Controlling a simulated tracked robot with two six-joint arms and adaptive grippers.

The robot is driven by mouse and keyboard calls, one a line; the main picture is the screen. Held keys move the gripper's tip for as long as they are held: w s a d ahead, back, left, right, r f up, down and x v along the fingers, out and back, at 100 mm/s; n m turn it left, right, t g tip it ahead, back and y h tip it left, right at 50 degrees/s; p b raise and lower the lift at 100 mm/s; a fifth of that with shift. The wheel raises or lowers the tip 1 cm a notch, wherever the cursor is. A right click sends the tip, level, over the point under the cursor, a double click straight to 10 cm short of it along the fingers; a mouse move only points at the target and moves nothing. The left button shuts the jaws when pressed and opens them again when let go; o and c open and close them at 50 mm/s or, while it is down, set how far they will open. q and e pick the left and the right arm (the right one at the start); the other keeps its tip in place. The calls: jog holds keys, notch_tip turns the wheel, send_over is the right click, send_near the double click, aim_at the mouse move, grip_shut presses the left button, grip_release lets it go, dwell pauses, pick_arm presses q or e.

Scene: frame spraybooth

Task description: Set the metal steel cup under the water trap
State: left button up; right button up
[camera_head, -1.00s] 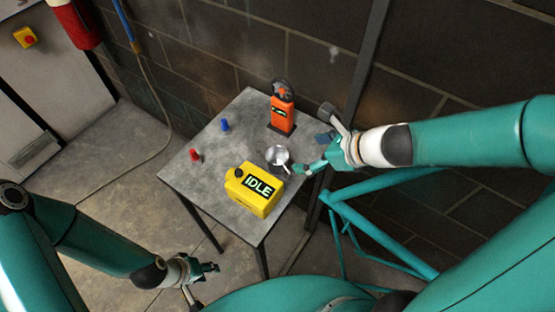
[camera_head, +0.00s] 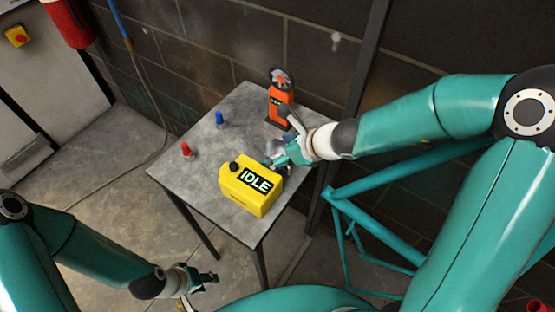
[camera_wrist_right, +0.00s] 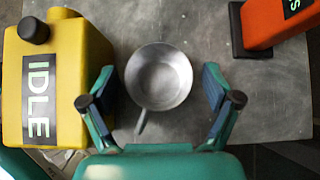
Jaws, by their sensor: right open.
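The metal steel cup (camera_wrist_right: 160,76) stands upright on the table, empty, with its thin handle toward my right gripper's palm. In the head view the cup (camera_head: 275,147) is partly hidden by the gripper. My right gripper (camera_wrist_right: 160,88) is open, with one finger on each side of the cup and small gaps between. It also shows in the head view (camera_head: 278,157). An orange upright device (camera_head: 279,108), perhaps the water trap, stands behind the cup; its orange body also shows in the right wrist view (camera_wrist_right: 273,22). My left gripper (camera_head: 212,277) is away from the table at lower left; its fingers are too small to read.
A yellow canister (camera_head: 250,190) labelled IDLE stands close beside the cup on the grey table (camera_head: 205,163). A red small object (camera_head: 186,149) and a blue one (camera_head: 219,118) stand on the table's left part. A brick wall is behind.

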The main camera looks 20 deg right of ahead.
jog(key=shift+a, duration=0.1)
jog(key=c, duration=1.4)
jog(key=shift+r, duration=0.1)
